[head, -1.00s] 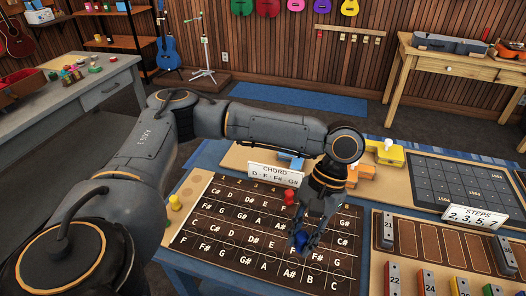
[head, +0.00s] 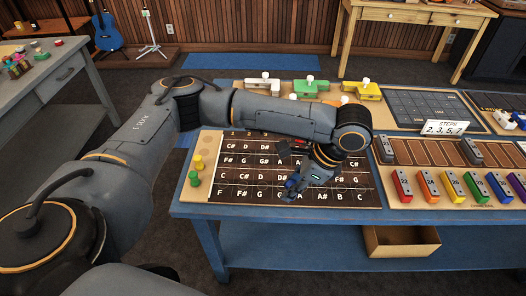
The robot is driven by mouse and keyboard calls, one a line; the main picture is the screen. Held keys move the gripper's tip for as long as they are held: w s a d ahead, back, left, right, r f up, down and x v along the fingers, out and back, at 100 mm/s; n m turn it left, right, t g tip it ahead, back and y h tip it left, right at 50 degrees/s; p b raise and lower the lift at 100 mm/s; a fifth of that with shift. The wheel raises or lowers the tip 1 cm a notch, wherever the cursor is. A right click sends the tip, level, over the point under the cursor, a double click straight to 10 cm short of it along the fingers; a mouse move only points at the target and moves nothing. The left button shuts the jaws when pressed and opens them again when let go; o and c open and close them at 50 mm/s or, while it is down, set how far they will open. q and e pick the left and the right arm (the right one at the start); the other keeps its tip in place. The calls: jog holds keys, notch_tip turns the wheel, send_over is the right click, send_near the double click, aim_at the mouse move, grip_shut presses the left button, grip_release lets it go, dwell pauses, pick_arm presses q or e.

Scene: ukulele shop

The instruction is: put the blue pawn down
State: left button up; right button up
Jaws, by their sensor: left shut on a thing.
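My left gripper (head: 296,186) is shut on the blue pawn (head: 291,183), of which only a small blue part shows between the fingers. The gripper is low over the front half of the dark chord board (head: 236,191), right of its middle. I cannot tell whether the pawn touches the board. A yellow pawn (head: 197,162) and a green pawn (head: 193,178) stand on the pale strip at the board's left edge. My forearm and wrist hide the board's back right part. My right gripper is not in view.
Coloured blocks (head: 402,186) and a steps card (head: 444,128) are to the right. White, green and yellow pieces with knobs (head: 311,87) stand behind my arm. An open box (head: 401,240) sits under the blue table's edge (head: 300,213). The board's left part is clear.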

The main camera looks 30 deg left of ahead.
pick_arm(q)
jog(key=w+a+m+t, duration=0.1)
jog(key=w+m+t, duration=0.2)
jog(key=m, duration=0.4)
jog(key=m+t+h+p, duration=0.3)
jog(key=m, duration=0.9)
send_over(266, 151)
jog(key=s+d, duration=0.1)
jog(key=s, duration=0.1)
notch_tip(266, 151, down, 8)
jog(key=shift+d+r, duration=0.1)
jog(key=shift+w+a+f, duration=0.15)
jog(key=shift+a+f, duration=0.15)
jog(key=shift+f, duration=0.2)
jog(key=shift+a+f, duration=0.1)
jog(key=shift+f, duration=1.5)
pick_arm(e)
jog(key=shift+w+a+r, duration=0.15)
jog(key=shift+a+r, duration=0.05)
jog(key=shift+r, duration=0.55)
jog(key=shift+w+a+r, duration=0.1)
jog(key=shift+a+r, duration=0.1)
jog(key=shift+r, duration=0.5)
pick_arm(q)
jog(key=shift+f, duration=0.1)
